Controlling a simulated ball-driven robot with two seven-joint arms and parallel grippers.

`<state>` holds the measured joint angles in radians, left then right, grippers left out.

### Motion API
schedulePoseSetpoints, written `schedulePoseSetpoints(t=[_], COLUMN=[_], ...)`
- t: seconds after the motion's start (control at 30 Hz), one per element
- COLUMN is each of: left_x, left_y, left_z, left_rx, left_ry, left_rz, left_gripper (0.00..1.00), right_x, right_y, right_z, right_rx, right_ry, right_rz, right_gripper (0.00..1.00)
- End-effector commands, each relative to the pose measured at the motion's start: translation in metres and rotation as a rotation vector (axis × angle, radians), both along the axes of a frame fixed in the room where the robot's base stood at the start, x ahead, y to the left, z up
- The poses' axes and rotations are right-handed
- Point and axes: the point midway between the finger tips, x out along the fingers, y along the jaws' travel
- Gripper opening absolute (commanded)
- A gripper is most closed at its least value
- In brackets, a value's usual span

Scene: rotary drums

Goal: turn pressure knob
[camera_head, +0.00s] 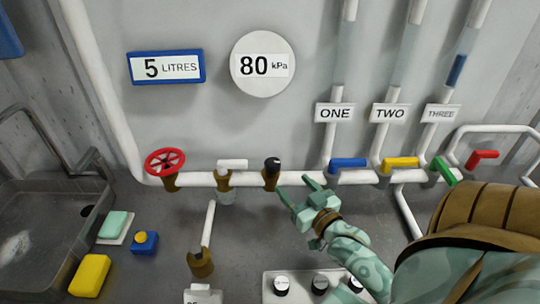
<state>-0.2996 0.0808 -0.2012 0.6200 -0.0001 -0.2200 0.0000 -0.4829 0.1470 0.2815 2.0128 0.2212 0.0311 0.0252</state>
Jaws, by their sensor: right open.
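The pressure knob is probably the small black-topped knob (272,164) on a brass fitting on the white horizontal pipe, below the round 80 kPa gauge (263,64). No label marks it. My right gripper (297,188) is open and empty, just right of and below this knob. Its fingers point up and left, apart from the knob as far as I can tell. My left gripper is not in view.
A red valve wheel (165,162), a white-handled valve (232,164) and coloured levers (348,163) line the pipe. A sink (50,190) is at left. Black knobs on a white panel (300,275) sit in front.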

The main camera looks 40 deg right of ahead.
Motion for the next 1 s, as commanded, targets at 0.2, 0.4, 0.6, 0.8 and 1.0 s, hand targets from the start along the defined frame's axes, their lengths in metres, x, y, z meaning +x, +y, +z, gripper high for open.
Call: schedulePoseSetpoints(t=[0.2, 0.4, 0.6, 0.8, 1.0], left_x=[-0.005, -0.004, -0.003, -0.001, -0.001], left_y=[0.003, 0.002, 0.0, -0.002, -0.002], left_z=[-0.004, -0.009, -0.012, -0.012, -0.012], left_rx=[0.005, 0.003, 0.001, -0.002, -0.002], left_ry=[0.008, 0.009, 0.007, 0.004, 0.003], left_rz=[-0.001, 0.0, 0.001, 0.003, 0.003], left_gripper=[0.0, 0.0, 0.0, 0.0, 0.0], right_x=[0.057, 0.102, 0.127, 0.133, 0.133], right_y=[-0.011, -0.019, -0.024, -0.025, -0.025], right_z=[0.001, 0.0, -0.001, 0.0, 0.0], right_rx=[-0.001, 0.0, 0.0, 0.0, 0.0], right_ry=[-0.004, -0.002, 0.0, 0.001, 0.001], right_rz=[0.001, 0.0, 0.001, 0.001, 0.001], right_gripper=[0.64, 0.64, 0.64, 0.64, 0.56])
